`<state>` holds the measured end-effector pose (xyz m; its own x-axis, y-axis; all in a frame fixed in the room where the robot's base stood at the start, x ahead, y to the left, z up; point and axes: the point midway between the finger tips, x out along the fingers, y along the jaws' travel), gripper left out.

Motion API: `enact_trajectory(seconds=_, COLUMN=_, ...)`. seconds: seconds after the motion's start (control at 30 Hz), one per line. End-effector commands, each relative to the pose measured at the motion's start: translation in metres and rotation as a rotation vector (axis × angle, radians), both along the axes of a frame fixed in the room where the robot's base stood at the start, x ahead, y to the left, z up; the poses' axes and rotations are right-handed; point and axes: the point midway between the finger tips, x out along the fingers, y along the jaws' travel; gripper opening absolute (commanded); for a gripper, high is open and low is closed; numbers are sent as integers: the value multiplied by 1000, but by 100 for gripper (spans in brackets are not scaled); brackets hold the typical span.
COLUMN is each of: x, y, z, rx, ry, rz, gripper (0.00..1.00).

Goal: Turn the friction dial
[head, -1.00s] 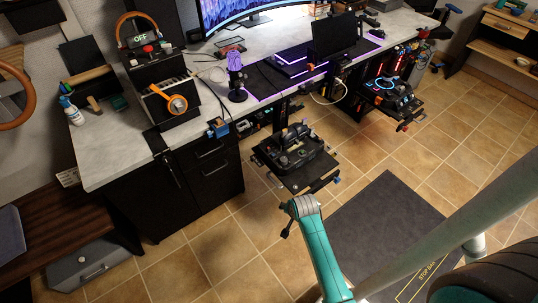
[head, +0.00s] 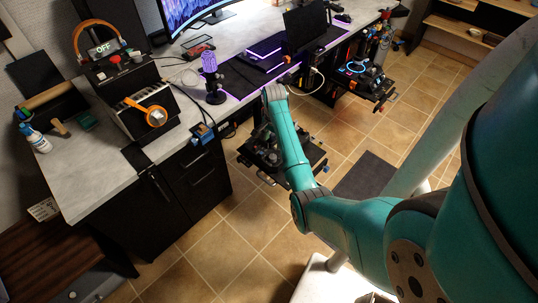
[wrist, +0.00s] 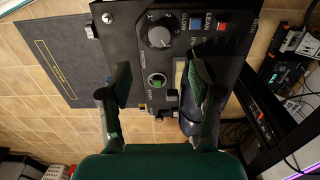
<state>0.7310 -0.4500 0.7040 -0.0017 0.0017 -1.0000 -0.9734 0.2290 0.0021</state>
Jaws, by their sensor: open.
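A black control panel (wrist: 133,15) fills the upper middle of the wrist view. It carries a large round dial (wrist: 160,35) with a grey face; small lettering beside it looks like "FRICTION". My gripper (wrist: 162,78) is open and empty, one finger on each side of the smaller knob in the picture. The large dial lies above the fingertips in the picture; I see no contact. In the head view the panel (head: 250,158) is partly hidden by my arm, and my gripper does not show.
A dark lever or handle (wrist: 189,122) shows between the fingers, partly hidden by the right one. In the head view a desk (head: 95,150) with a microphone (head: 210,75) and keyboard stands behind. Another lit control unit (head: 360,75) is at the right. A floor mat (head: 370,175) lies nearby.

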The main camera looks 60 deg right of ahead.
Motion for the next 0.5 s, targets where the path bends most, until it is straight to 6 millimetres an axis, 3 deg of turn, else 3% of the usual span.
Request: enact_trajectory(seconds=0.5, x=0, y=1, z=-83, rx=0, ry=0, rz=2, gripper=63)
